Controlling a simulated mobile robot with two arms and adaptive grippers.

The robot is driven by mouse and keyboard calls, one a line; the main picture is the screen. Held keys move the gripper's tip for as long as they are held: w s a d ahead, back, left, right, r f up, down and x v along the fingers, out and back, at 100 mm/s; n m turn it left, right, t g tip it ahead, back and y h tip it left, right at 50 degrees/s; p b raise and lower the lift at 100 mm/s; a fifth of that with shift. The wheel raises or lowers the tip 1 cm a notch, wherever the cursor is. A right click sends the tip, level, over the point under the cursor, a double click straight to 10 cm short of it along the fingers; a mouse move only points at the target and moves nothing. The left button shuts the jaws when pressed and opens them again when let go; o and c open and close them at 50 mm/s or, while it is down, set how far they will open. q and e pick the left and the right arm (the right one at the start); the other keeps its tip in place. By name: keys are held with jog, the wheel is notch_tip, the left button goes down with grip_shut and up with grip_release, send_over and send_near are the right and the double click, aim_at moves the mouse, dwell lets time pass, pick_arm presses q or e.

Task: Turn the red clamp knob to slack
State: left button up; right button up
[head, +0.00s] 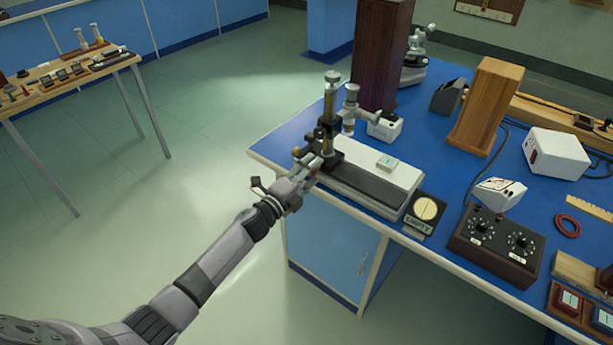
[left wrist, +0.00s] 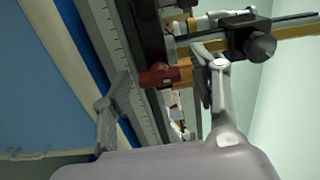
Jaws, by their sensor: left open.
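The red clamp knob (left wrist: 162,76) shows in the left wrist view, at the side of the dark rail of the bench instrument. In the head view only a bit of red shows by my fingers. My left gripper (head: 307,172) is at the near left end of the instrument (head: 376,186), low beside its brass column (head: 329,115). In the left wrist view its two fingers are open, one on either side of the knob. I cannot tell whether either finger touches it. A black knob (left wrist: 262,46) sits further right on a brass bar.
The blue bench (head: 275,143) carries a round dial (head: 426,209), a brown control box (head: 497,238), a white box (head: 557,153) and wooden blocks (head: 485,108). A small side table (head: 60,88) with small parts stands at left. The floor between is clear.

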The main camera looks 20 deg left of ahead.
pick_arm(q)
jog(key=v, duration=1.2)
jog(key=s+a+f+n+g+y, duration=0.2)
jog(key=s+f+n, duration=0.2)
jog(key=f, duration=0.6)
jog(key=s+a+f+n+g+y, duration=0.1)
jog(key=s+f+n+g+y, duration=0.3)
jog(key=f, duration=0.6)
jog(key=s+a+f+n+h, duration=0.1)
jog(key=s+a+f+n, duration=0.3)
jog(key=f, duration=0.6)
jog(key=s+d+f+n+g, duration=0.2)
jog(key=s+f, duration=0.4)
jog(key=s, duration=0.6)
jog(key=s+d+f+n+g, duration=0.3)
jog(key=s+f, duration=0.4)
jog(key=s, duration=0.5)
jog(key=s+d+f+n+g+y, duration=0.1)
jog(key=s+f+g, duration=0.4)
jog(key=s, duration=0.8)
jog(key=shift+d+f+n, duration=0.7)
